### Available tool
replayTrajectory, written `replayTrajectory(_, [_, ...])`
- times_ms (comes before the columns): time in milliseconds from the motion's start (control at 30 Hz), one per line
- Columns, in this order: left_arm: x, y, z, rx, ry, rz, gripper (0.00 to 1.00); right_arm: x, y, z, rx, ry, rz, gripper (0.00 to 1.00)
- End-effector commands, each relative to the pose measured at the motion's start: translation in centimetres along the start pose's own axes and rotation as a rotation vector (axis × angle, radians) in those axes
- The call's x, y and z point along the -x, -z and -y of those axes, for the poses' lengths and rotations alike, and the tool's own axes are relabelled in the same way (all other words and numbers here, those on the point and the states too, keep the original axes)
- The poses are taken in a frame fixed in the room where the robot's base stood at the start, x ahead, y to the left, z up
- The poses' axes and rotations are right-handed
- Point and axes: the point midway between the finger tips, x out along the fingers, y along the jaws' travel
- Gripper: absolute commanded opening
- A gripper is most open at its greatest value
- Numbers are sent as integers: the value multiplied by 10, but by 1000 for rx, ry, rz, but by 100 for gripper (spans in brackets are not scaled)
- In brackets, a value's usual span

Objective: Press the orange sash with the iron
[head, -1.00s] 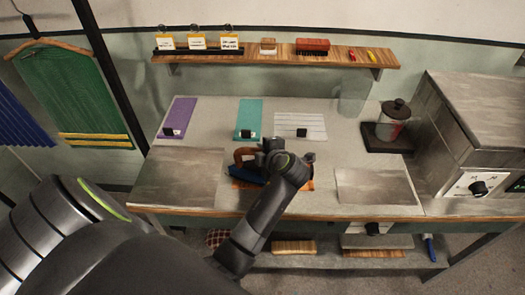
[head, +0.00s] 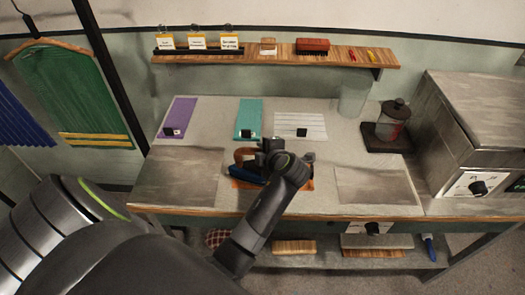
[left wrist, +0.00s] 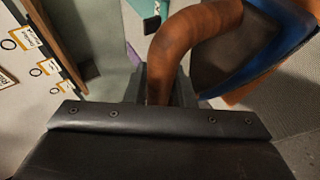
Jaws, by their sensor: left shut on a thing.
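The iron (head: 247,172) has a blue body and a brown curved handle. It sits on the orange sash (head: 308,184), which lies flat near the table's front middle and is mostly hidden by the iron and my arm. My left gripper (head: 266,158) is shut on the iron's handle. In the left wrist view the handle (left wrist: 195,30) runs down between the fingers of my gripper (left wrist: 165,90), with the iron's dark and blue body (left wrist: 250,55) to the right. A bit of orange (left wrist: 242,95) shows beside the iron. My right gripper is not in view.
Behind are purple (head: 180,115), teal (head: 249,115) and white striped (head: 310,122) cloths with small dark blocks on them. Grey panels lie left (head: 180,175) and right (head: 375,186). A clear container (head: 353,98) and a dark-lidded jar (head: 394,118) stand at the back right.

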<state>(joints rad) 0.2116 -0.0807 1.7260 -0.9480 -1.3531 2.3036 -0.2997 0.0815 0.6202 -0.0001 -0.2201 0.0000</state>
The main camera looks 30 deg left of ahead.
Motion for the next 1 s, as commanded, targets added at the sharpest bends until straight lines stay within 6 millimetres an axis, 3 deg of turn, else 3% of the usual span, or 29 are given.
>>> replayTrajectory(533, [0, 0, 1, -2, 6, -1, 0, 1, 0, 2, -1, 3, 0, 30])
replayTrajectory(1000, [17, 7, -28, 3, -3, 0, 0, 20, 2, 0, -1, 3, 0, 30])
